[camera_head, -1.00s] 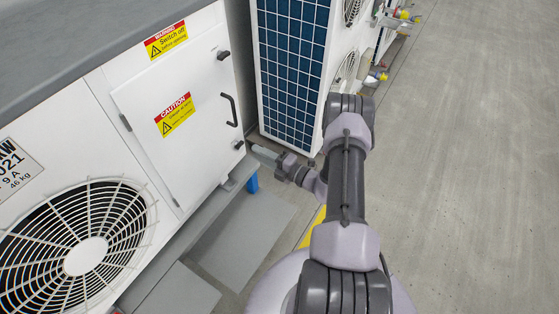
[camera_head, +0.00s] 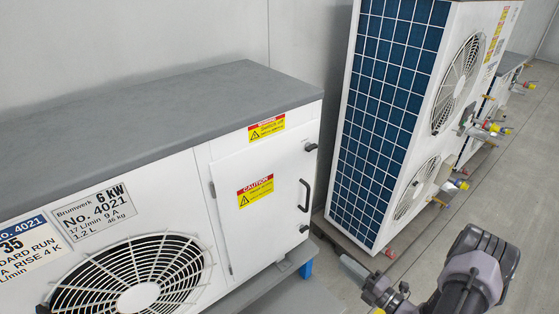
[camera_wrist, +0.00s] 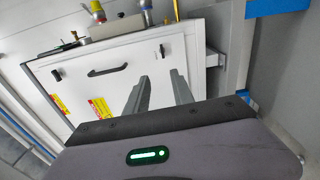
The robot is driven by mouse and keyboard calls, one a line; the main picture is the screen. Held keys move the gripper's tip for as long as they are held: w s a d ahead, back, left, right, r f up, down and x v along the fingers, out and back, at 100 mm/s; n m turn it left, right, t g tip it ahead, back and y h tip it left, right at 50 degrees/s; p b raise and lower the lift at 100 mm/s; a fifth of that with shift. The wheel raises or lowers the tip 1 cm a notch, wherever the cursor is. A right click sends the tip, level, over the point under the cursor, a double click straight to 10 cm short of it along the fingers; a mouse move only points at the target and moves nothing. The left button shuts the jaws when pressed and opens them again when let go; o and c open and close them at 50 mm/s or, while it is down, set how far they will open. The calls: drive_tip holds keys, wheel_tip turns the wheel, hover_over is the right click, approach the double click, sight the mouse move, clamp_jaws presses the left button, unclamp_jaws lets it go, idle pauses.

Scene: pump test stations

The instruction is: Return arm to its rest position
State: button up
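My arm shows at the lower right of the head view, folded, with my gripper (camera_head: 354,268) pointing left toward the lower corner of the white unit's closed door (camera_head: 264,195). In the wrist view, the two grey fingers of my gripper (camera_wrist: 158,88) stand apart with nothing between them. Whether the fingertips are close to the door is hard to tell, but no contact shows.
A tall white unit (camera_head: 400,150) with a blue grid side and two fans stands right of the nearer unit (camera_head: 120,215). Coloured valves (camera_head: 490,127) stick out on its far side. Open grey floor (camera_head: 535,190) lies to the right.

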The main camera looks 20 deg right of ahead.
drive_tip(key=a+r+n+g+y, duration=0.4)
drive_tip(key=a+r+n+g, duration=0.9)
drive_tip(key=a+r+n, duration=0.85)
drive_tip(key=s+a+r+n+t+h, duration=0.1)
drive_tip(key=s+r+n+h, duration=0.3)
drive_tip(key=n, duration=0.7)
drive_tip(key=s+a+r+n+t+h, duration=0.1)
drive_tip(key=s+a+r+n+h, duration=0.2)
drive_tip(key=s+r+n, duration=0.5)
drive_tip(key=s+n+h, duration=0.1)
drive_tip(key=s+n, duration=0.2)
drive_tip(key=n, duration=0.1)
drive_tip(key=shift+a+r+h, duration=0.3)
drive_tip(key=shift+a+h, duration=0.05)
drive_tip(key=shift+h, duration=0.05)
drive_tip(key=shift+n, duration=0.25)
